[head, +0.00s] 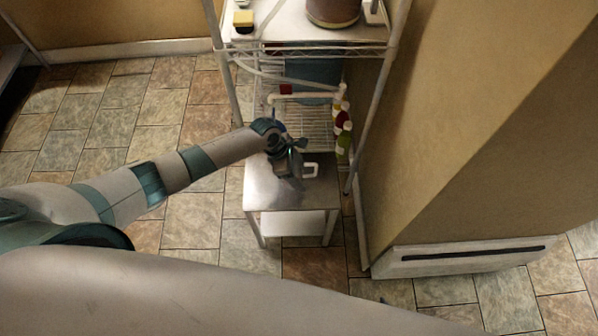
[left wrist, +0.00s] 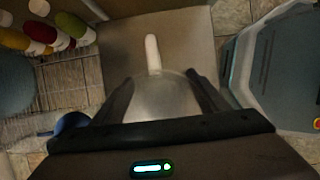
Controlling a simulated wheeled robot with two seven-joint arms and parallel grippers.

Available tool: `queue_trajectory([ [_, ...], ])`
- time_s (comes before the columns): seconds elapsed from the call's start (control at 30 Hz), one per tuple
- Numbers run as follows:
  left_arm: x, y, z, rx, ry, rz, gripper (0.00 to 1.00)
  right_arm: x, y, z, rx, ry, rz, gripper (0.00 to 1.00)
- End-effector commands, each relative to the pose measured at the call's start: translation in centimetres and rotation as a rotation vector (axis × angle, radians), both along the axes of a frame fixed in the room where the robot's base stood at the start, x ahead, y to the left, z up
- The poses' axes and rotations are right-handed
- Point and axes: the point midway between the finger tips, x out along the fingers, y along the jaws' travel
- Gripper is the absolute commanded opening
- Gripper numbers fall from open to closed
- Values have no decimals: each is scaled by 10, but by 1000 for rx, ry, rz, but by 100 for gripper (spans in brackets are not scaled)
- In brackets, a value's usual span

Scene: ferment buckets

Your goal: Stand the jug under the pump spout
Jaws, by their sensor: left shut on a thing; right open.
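The jug is a pale translucent vessel (left wrist: 165,98) with a white handle, seen between the fingers in the left wrist view. In the head view its white handle (head: 311,170) shows beside my left gripper (head: 296,152), over the small steel table (head: 262,190). My left gripper (left wrist: 160,100) is shut on the jug; its body is mostly hidden in the head view. I cannot tell whether the jug touches the tabletop. A white pipe (head: 305,99), perhaps the pump spout, runs across the rack behind the gripper. My right gripper is in neither view.
A wire rack (head: 348,62) stands behind the table, with a blue bucket (head: 312,78) and several bottles (head: 343,138) on its lower shelf. A brown pot (head: 333,10) stands on top. A wall (head: 455,130) closes the right side; tiled floor is free at left.

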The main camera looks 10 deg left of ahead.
Motion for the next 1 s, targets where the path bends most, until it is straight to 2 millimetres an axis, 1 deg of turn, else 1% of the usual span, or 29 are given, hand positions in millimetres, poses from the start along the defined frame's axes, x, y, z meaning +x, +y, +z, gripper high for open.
queue_trajectory([
  [0.23,0,0,-3,0,1,2,41,0,1,0,1,1,1,84],
  [0.27,0,0,-3,0,1,2,70,0,1,0,1,1,1,84],
  [0.3,0,0,-3,0,-1,1,80,0,1,0,1,1,1,84],
  [0.33,0,0,-3,0,-1,1,86,0,1,0,1,1,1,84],
  [0.63,0,1,-2,1,1,1,86,-1,1,0,1,2,1,84],
  [0.77,0,1,1,1,0,-1,86,-1,1,0,1,2,1,84],
  [0.87,-1,4,7,1,0,0,86,-2,1,1,0,4,1,84],
  [1.0,-2,10,23,0,0,0,86,-7,-1,0,-4,20,1,84],
])
